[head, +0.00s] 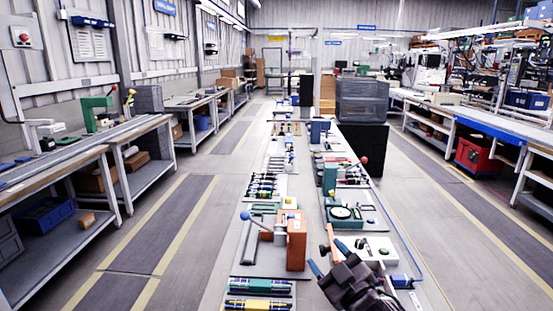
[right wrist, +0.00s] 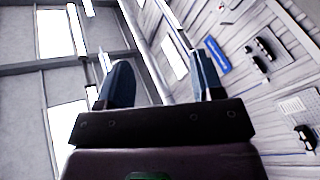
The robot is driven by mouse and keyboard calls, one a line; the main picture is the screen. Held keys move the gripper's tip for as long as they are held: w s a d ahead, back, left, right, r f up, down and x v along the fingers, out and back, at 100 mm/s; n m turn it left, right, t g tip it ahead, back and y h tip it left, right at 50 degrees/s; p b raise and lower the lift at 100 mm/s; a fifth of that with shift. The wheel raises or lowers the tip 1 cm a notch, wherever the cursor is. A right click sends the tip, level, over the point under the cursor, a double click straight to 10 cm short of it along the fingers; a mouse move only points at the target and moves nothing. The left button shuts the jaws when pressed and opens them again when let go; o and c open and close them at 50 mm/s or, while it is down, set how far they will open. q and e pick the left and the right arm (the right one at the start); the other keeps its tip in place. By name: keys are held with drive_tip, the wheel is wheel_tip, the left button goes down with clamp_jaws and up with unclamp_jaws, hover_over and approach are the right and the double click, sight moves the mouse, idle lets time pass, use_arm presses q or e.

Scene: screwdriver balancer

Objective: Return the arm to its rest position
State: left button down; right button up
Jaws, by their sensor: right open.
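My right gripper (head: 327,256) is low in the head view, right of centre, above the long bench (head: 248,255). Its two blue fingers are spread apart. In the right wrist view the fingers of the right gripper (right wrist: 162,75) stand apart with nothing between them. My left gripper is in neither view.
An orange block fixture (head: 296,240) with a blue-knobbed lever stands left of my right gripper. A white box (head: 372,248) and a green fixture with a round dial (head: 345,214) are close beyond it. Open floor (head: 180,270) lies left of the bench.

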drive_tip(key=s+d+f+m+g+h, duration=0.1)
drive_tip(key=s+d+f+m+h, duration=0.3)
drive_tip(key=f, duration=0.4)
drive_tip(key=s+d+f+m+g+h, duration=0.2)
drive_tip(key=s+d+f+m, duration=0.1)
drive_tip(key=s+d+f, duration=0.5)
drive_tip(key=s+d+f+m+g+h, duration=0.1)
drive_tip(key=s+d+f+g, duration=0.1)
drive_tip(key=s+f, duration=0.4)
drive_tip(key=s+d+f+m+g+h, duration=0.1)
drive_tip(key=s+d+f+m, duration=0.1)
drive_tip(key=s+f, duration=0.5)
drive_tip(key=s, duration=0.3)
drive_tip(key=shift+d+f+g+h, duration=0.15)
drive_tip(key=shift+d+g+h, duration=0.15)
drive_tip(key=shift+d+g, duration=0.1)
